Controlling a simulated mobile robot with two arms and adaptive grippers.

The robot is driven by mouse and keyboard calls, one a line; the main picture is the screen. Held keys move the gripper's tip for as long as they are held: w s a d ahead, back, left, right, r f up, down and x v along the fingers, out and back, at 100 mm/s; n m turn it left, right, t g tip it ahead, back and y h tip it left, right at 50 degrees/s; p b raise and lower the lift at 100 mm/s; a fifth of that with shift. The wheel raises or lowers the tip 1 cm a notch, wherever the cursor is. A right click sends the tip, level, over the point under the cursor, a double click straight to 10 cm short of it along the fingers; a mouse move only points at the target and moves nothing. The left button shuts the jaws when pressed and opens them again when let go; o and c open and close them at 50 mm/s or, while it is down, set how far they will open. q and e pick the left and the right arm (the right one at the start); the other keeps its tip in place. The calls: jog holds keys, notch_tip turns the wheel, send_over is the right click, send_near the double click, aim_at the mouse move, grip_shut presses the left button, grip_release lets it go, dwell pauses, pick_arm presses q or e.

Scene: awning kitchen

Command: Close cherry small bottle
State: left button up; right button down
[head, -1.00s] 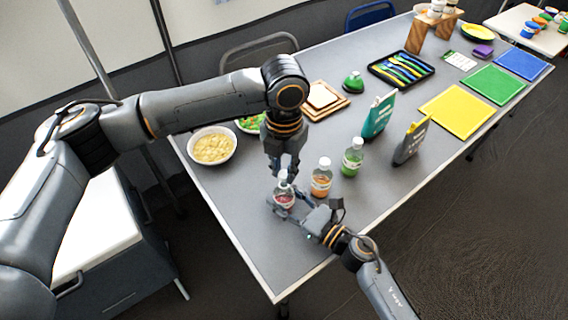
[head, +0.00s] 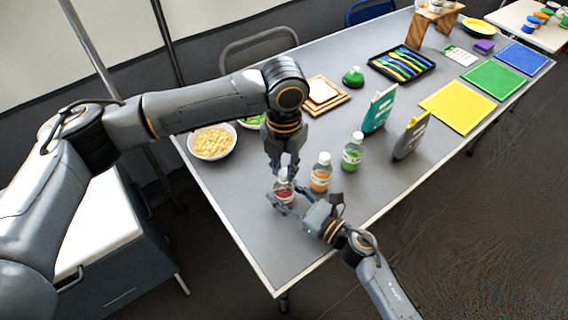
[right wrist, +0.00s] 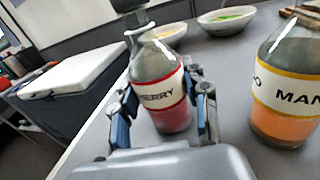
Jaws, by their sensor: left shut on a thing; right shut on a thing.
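The cherry bottle (head: 284,194) stands upright near the table's near left part, with red liquid and a "CHERRY" label. It also shows in the right wrist view (right wrist: 158,93). My right gripper (head: 284,203) is shut around its body from the near side, one finger on each side in the right wrist view (right wrist: 162,115). My left gripper (head: 284,176) points down from above and is shut at the bottle's top. The fingers hide most of the cap in the head view. In the right wrist view, a dark gripper part covers the top of the neck.
An orange mango bottle (head: 321,173) stands close to the right of the cherry bottle. A green bottle (head: 352,153) stands beyond it. A pasta bowl (head: 212,142) is behind left. The table's front left is clear.

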pick_arm(q)
jog(key=shift+f, duration=0.3)
jog(key=m, duration=0.6)
jog(key=shift+m, duration=0.3)
jog(key=o, duration=0.7)
jog(key=shift+c, duration=0.2)
jog(key=shift+r, duration=0.1)
jog(key=shift+r, duration=2.15)
